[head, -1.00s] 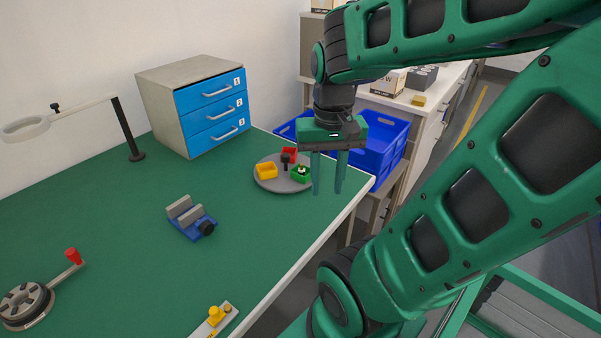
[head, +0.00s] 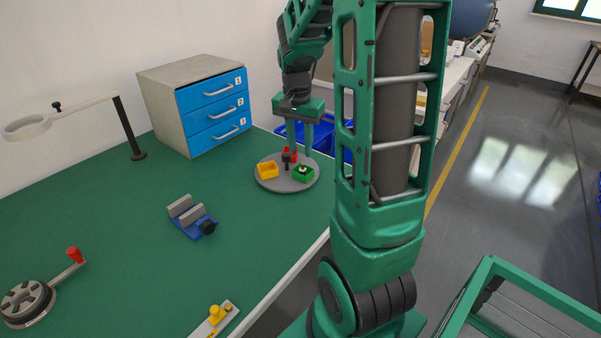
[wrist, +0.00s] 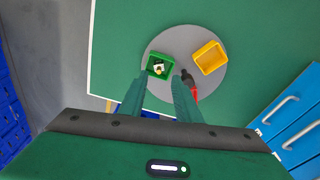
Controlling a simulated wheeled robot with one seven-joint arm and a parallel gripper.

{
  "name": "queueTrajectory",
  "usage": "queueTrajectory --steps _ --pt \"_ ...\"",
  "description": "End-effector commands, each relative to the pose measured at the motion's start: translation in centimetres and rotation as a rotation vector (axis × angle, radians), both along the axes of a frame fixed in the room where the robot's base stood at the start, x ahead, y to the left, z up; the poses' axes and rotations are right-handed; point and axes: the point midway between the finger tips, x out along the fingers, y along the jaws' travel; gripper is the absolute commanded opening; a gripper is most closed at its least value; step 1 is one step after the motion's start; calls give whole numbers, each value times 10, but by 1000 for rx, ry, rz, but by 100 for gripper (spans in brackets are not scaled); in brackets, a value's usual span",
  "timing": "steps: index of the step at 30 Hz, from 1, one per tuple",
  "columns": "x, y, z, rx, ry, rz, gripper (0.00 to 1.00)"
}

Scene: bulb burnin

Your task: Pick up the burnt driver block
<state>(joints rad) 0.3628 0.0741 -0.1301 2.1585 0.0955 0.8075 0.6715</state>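A round grey turntable (head: 271,184) stands on the green bench and carries a green bin (head: 309,178), a yellow bin (head: 267,171) and a red bin (head: 293,152), with a dark post (head: 286,158) near the middle. The green bin holds a small black-and-white item with a touch of yellow (wrist: 159,68); I cannot tell whether it is the burnt driver block. My gripper (head: 300,148) points down above the turntable's far side. In the wrist view its fingers (wrist: 158,84) are apart with nothing held, and the right one hides most of the red bin.
A cabinet with blue drawers (head: 213,105) stands left of the turntable. Blue crates (head: 325,133) are beyond the bench edge. A blue vise (head: 192,220), a magnifier lamp (head: 127,125) and a red-knobbed crank device (head: 30,300) are on the bench. The bench between vise and turntable is clear.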

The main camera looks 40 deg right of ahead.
Motion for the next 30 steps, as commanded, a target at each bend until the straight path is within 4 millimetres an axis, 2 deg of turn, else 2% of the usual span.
queueTrajectory --steps 7,16,26,27,30 --pt "0 -4 -16 0 2 -1 30" --pt "3 -11 -54 2 1 -1 30" --pt "4 -12 -60 -1 -1 -1 30" --pt "4 -12 -60 -1 -1 -1 20" --pt "4 -12 -60 -1 -1 -1 0"
